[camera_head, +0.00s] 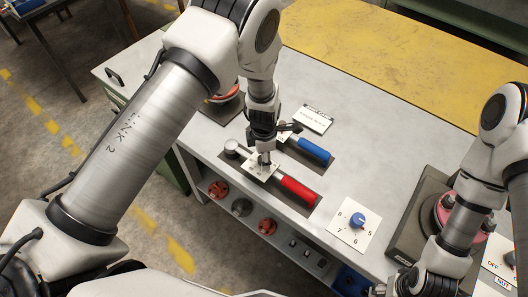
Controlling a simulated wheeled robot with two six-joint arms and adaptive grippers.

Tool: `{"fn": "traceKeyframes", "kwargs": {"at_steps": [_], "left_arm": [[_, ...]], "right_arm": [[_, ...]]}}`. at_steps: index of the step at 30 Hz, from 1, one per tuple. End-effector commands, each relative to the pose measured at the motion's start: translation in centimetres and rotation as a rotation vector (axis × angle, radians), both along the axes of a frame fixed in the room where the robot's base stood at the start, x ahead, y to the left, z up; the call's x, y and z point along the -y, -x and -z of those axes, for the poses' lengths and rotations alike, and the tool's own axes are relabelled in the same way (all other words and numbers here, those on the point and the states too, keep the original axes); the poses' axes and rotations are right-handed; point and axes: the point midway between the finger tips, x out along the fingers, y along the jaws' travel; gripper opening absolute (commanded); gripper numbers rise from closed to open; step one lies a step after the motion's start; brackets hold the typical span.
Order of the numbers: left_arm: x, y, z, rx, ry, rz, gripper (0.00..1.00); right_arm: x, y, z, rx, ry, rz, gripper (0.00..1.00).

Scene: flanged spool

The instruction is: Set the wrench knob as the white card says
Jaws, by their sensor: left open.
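A blue knob (358,219) sits on a white dial plate (347,232) with printed numbers, of which 5, 6, 7 and 8 show. Its pointer setting is too small to read. A white card (314,119) with a dark header lies at the back of the bench; its writing is too small to read. A red-handled wrench (297,191) and a blue-handled wrench (314,151) lie in dark recesses.
A dark fixture with a pink flanged part (447,209) stands at the right, partly behind my right arm. A red round item (224,96) is at the back left. A yellow worn surface (380,60) lies behind the bench. Bare bench surrounds the dial plate.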

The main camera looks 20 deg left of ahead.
Motion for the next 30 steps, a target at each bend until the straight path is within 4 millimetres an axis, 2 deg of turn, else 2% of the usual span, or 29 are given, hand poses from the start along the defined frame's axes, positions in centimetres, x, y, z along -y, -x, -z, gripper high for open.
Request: {"fn": "traceKeyframes", "kwargs": {"at_steps": [8,9,13,14,23,30], "left_arm": [[-0.04,-0.01,0.75,0.001,0.000,0.001,0.53],[-0.05,-0.01,0.75,0.001,0.000,0.001,0.49],[-0.05,0.01,0.75,0.000,0.000,0.001,0.03],[-0.05,0.02,0.76,0.000,0.000,0.001,0.00],[-0.05,0.07,0.87,-0.001,0.000,0.010,0.00],[-0.05,0.13,1.01,-0.003,0.000,0.082,0.00]], "right_arm": [[-0.01,0.01,-0.19,0.000,0.000,-0.001,0.61],[-0.01,0.01,-0.19,0.000,0.000,-0.001,0.61],[-0.01,0.01,-0.19,0.000,0.000,0.000,0.61],[-0.01,0.01,-0.19,0.000,0.000,-0.001,0.61],[-0.01,0.00,-0.09,0.000,0.000,0.000,0.61],[0.00,0.00,0.34,0.000,0.000,0.000,0.61]]}}
